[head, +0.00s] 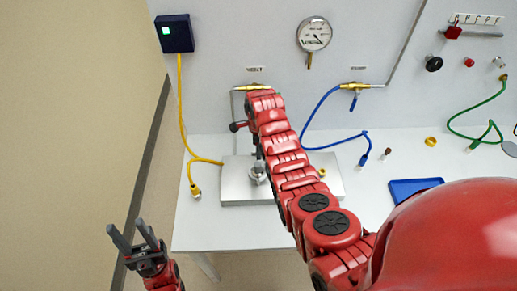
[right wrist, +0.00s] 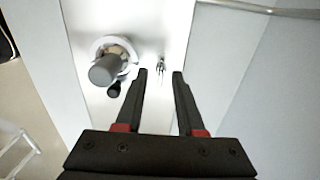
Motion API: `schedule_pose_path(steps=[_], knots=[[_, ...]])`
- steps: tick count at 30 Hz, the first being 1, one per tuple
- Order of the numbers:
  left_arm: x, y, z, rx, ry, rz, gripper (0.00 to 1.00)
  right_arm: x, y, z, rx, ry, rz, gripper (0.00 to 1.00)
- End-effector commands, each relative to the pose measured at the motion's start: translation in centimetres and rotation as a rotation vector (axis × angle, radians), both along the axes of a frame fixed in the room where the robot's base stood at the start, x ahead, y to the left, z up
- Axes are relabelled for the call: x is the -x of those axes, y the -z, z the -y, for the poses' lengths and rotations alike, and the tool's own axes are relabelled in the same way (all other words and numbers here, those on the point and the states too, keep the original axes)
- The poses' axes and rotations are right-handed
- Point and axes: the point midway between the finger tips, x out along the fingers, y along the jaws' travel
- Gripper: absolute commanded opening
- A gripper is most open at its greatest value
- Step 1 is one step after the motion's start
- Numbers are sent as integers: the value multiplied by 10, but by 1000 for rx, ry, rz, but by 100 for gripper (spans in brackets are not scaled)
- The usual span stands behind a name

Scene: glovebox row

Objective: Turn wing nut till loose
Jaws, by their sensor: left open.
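A small metallic part (right wrist: 160,66), which looks like the wing nut, lies beyond the tips of my right gripper (right wrist: 160,74). In the right wrist view it shows in the gap between the two fingers, apart from both. The right gripper is open and empty. In the head view my right arm covers most of that gripper and the wing nut. A grey metal fitting (head: 258,172) stands on the silver plate (head: 235,190) beside the arm. My left gripper (head: 126,225) is open and empty, off the table's left front corner.
A grey cylinder on a pale round base (right wrist: 105,68) stands close left of the right fingers. Yellow (head: 181,110), blue (head: 325,147) and green (head: 480,115) hoses lie around. A blue tray (head: 412,187) is at the right. The table's left front is clear.

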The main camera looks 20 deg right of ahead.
Motion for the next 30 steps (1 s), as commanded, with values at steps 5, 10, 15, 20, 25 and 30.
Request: schedule_pose_path(steps=[5, 10, 15, 20, 25, 30], knots=[[0, -1, 0, 0, 0, 0, 50, 0, 2, 0, 0, 0, 0, 38], [0, 0, 0, 0, 0, 0, 50, 0, 2, 0, 1, 0, -1, 32], [0, 0, 0, 0, 0, 0, 50, 0, 2, 0, 1, 0, -1, 2], [0, 0, 0, 0, 0, 0, 50, 1, 2, 0, 1, 0, -1, 0], [0, 0, 0, 0, 0, 0, 50, 1, 3, 0, 1, 0, -1, 0], [0, 4, 0, 0, 0, 0, 50, 0, 4, 0, 1, -17, -1, 0]])
